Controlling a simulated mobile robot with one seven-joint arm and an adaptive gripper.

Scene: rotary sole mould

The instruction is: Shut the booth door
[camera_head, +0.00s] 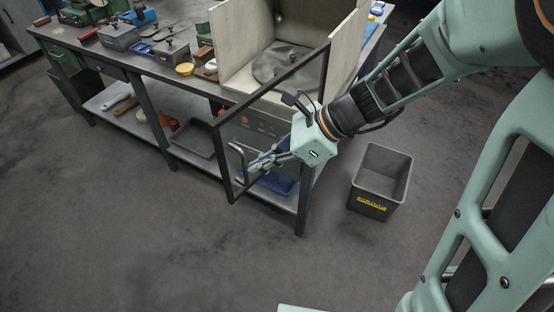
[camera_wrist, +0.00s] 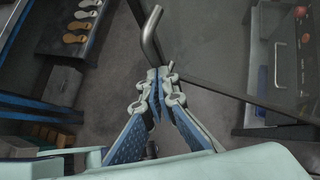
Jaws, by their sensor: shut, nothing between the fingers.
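The booth door (camera_head: 223,165) is a dark-framed, see-through panel. It stands open, swung out past the front of the bench from the right side of the pale booth (camera_head: 236,55). A bent grey metal handle (camera_head: 237,158) is on its free edge; the handle also shows in the wrist view (camera_wrist: 149,36). My gripper (camera_head: 249,167) is shut and empty, with its fingertips close beside the handle. In the wrist view my fingertips (camera_wrist: 161,76) are together just below the handle's bend. I cannot tell whether they touch it.
The booth holds a round grey plate (camera_head: 282,64) and stands on a long bench (camera_head: 140,70) with tools and boxes. A grey bin (camera_head: 380,180) stands on the floor at right. The floor in front is clear.

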